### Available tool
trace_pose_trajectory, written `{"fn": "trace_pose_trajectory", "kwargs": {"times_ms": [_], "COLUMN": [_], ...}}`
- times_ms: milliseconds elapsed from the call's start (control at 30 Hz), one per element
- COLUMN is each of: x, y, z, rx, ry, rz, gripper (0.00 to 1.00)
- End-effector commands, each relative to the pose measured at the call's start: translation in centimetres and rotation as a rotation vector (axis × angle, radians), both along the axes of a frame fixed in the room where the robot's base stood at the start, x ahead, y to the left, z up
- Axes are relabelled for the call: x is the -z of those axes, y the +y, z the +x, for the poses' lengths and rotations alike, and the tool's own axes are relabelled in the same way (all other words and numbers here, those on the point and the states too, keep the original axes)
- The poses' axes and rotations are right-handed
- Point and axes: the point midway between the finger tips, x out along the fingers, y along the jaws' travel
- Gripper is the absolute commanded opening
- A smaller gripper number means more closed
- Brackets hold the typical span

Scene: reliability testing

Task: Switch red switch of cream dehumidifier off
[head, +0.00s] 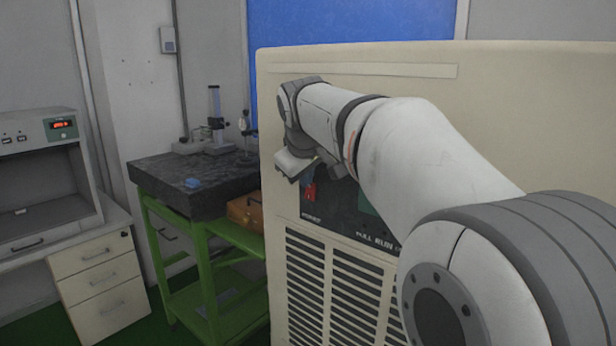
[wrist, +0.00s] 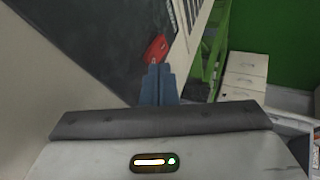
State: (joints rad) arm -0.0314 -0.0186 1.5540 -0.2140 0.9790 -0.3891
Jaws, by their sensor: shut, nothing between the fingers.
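The cream dehumidifier (head: 420,58) fills the right half of the head view, with a dark control panel partly hidden behind my arm. Its red switch (head: 309,193) shows on the panel just below my gripper's end. In the wrist view the red switch (wrist: 156,48) lies just beyond the fingertips, on the dark panel (wrist: 95,40). My gripper (wrist: 156,70) is shut and empty, with its blue-grey fingers together. The tips are at or very near the lower end of the switch; I cannot tell if they touch. In the head view my gripper (head: 306,180) is small and partly hidden.
A green-framed table (head: 205,238) with a dark slab (head: 190,182) stands left of the dehumidifier, holding instruments and an orange-brown box (head: 245,212). White drawers (head: 100,282) stand farther left. Green floor shows between them.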

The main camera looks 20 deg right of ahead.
Motion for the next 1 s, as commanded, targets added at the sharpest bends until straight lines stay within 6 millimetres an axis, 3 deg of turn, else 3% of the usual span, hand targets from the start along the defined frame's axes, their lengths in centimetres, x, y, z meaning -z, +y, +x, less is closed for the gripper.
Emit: {"fn": "trace_pose_trajectory", "kwargs": {"times_ms": [267, 500, 800, 1000], "x": [0.0, -0.4, -6.5, -8.7], "y": [0.2, 3.2, 3.1, 3.1], "z": [-0.1, -1.6, -4.8, -6.1], "rx": [0.000, 0.001, 0.004, 0.004], "ry": [0.000, -0.002, -0.003, -0.001], "rz": [0.000, 0.000, 0.000, 0.001], "gripper": [0.00, 0.00, 0.00, 0.00]}}
